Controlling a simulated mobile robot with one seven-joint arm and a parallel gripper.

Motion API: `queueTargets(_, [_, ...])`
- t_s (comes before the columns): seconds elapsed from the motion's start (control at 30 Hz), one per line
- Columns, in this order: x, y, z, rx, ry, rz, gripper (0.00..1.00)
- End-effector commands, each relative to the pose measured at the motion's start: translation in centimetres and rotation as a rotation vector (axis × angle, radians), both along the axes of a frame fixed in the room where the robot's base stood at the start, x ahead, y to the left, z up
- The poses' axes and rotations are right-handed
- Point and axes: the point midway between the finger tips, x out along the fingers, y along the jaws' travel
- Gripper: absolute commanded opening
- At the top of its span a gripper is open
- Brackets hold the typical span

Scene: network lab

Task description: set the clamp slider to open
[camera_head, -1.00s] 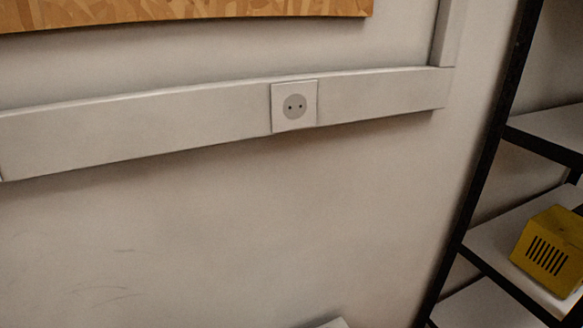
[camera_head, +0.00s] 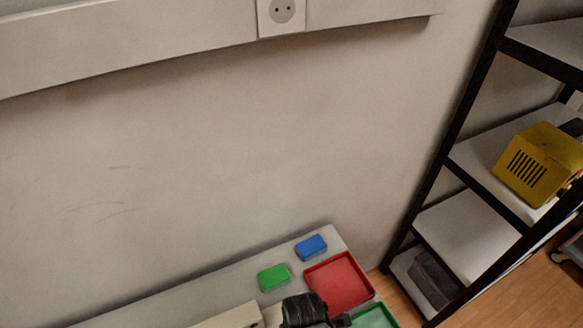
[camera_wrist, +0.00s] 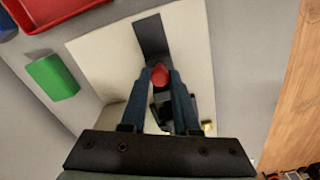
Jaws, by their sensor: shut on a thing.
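In the wrist view, a pale fixture (camera_wrist: 105,55) with a dark strip (camera_wrist: 151,38) lies below my gripper (camera_wrist: 161,73). A red knob (camera_wrist: 161,78), which looks like the clamp slider's handle, sits between my two fingertips, at the near end of the visible strip. My gripper is shut on this knob. The fingers hide part of the fixture, and I see no marking that tells the slider's setting. In the head view, only a pale part of the fixture (camera_head: 235,317) shows at the bottom edge, beside the dark end of my arm.
On the grey table (camera_head: 205,293) are a green block (camera_head: 274,277), a blue block (camera_head: 311,247), a red tray (camera_head: 340,281) and a green tray (camera_head: 374,318). A wall stands behind. A shelf rack with a yellow box (camera_head: 541,163) is at the right.

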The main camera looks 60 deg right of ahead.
Motion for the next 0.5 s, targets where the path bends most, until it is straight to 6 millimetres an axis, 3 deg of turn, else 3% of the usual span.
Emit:
queueTargets(0.17, [-0.26, -0.44, 0.0, -0.01, 0.004, -0.008, 0.0])
queueTargets(0.2, [-0.28, -0.47, 0.01, -0.011, 0.005, -0.009, 0.33])
queueTargets(0.3, [-0.26, -0.44, 0.01, -0.011, 0.005, -0.008, 0.51])
queueTargets(0.37, [-0.23, -0.41, 0.01, -0.01, 0.004, -0.008, 0.59])
queueTargets(0.5, [-0.18, -0.34, 0.01, -0.009, 0.002, -0.006, 0.59])
